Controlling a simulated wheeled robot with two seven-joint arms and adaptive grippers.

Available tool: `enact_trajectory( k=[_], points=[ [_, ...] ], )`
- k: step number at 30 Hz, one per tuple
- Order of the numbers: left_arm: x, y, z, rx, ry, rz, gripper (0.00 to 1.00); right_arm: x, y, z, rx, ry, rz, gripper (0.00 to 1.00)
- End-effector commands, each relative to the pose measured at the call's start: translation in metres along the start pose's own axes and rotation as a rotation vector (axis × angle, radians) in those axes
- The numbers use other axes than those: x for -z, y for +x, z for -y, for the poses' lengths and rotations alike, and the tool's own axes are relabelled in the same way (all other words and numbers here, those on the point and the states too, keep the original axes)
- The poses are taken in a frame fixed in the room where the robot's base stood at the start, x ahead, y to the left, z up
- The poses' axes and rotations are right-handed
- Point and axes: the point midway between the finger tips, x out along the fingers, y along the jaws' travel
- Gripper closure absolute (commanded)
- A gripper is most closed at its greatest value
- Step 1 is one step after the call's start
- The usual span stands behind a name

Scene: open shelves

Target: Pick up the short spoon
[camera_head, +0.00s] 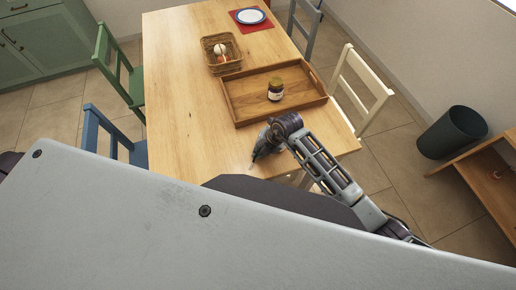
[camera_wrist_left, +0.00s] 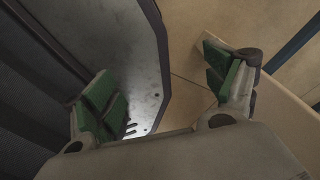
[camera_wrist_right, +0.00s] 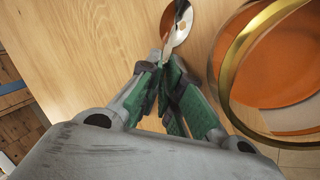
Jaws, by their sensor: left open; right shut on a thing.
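A shiny metal spoon (camera_wrist_right: 178,25) shows in the right wrist view, its bowl beyond the fingertips. My right gripper (camera_wrist_right: 165,85) is shut on its handle, most of which the green finger pads hide. In the head view my right gripper (camera_head: 256,153) is low over the near end of the wooden table (camera_head: 185,110); the spoon cannot be made out there. My left gripper (camera_wrist_left: 168,88) is open and empty in the left wrist view, away from the table top. It is out of the head view.
A wooden tray (camera_head: 242,118) with a jar (camera_head: 275,90) lies beyond my right gripper. A basket (camera_head: 213,68) and a plate (camera_head: 250,15) are farther back. A gold-rimmed orange round thing (camera_wrist_right: 280,75) is right of the spoon. Chairs flank the table; a dark bin (camera_head: 452,132) stands right.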

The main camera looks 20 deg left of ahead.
Motion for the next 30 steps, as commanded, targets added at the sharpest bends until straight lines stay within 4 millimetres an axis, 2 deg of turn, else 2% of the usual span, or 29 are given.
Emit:
enact_trajectory(
  k=[5, 11, 24, 30],
  points=[
    [-0.002, 0.0, 0.008, 0.008, 0.003, 0.002, 0.14, 0.0, -0.002, -0.001, 0.0, 0.0, 0.001, 1.0],
    [-0.003, 0.0, 0.013, 0.013, 0.005, 0.003, 0.14, -0.001, -0.015, -0.007, -0.001, -0.002, 0.001, 1.0],
    [-0.001, 0.004, 0.007, 0.007, 0.001, 0.001, 0.14, 0.0, -0.073, -0.031, -0.001, -0.003, 0.002, 1.0],
    [0.001, 0.005, 0.001, 0.001, -0.002, -0.002, 0.14, 0.0, -0.089, -0.037, 0.0, -0.001, 0.001, 1.0]
  ],
)
